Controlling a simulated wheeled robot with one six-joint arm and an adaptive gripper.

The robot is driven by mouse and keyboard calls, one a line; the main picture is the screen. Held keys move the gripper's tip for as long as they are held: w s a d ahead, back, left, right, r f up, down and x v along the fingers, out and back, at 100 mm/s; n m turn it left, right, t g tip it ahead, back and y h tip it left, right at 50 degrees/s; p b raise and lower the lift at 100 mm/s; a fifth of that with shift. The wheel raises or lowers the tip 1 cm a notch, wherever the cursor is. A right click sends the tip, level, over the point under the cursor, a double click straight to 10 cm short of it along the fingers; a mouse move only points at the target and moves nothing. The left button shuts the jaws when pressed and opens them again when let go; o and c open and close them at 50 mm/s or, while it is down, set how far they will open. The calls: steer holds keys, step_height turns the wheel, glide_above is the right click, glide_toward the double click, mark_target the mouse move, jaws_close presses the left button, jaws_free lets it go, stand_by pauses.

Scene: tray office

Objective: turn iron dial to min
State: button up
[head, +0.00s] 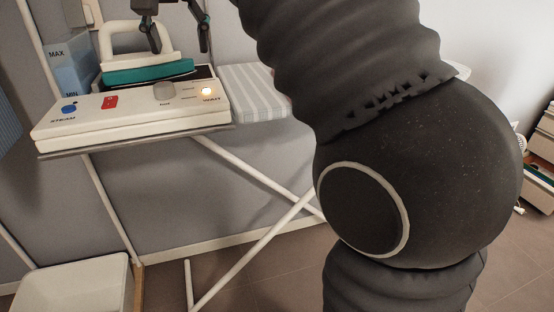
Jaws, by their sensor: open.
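The iron station (140,123) is a white box at the end of the ironing board, with its control panel facing me. A grey dial (164,91) sits right of the middle of the panel; the small lettering around it is too small to read, so I cannot tell its setting. A white and teal iron (148,72) rests on top of the station. My gripper (180,46) is open, with its dark fingers pointing down above and behind the dial, near the iron. It does not appear to touch the dial, and its upper part is cut off by the frame edge.
The panel also has a blue knob (68,107) marked STEAM, a red switch (110,102) and a lit lamp (206,91). A blue water tank (69,70) marked MAX and MIN stands behind left. The striped ironing board (248,90) extends right. A white bin (72,287) stands below.

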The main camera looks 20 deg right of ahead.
steer(key=s+d+f+n, duration=0.1)
steer(key=s+d+f, duration=0.2)
steer(key=s+f, duration=0.2)
steer(key=s+d+f+b, duration=0.1)
steer(key=s+d+f, duration=0.3)
steer(key=f, duration=0.7)
steer(key=s+d+f+n, duration=0.1)
steer(key=s+d+f, duration=0.3)
steer(key=f, duration=0.5)
steer(key=shift+s+n+t+y, duration=0.3)
steer(key=shift+s+y, duration=0.1)
steer(key=shift+s, duration=0.95)
steer(key=shift+w, duration=0.1)
steer(key=s+d+f, duration=0.1)
steer(key=s+f, duration=0.3)
steer(key=f, duration=0.4)
steer(key=shift+s, duration=0.4)
steer(key=shift+d+r, duration=0.1)
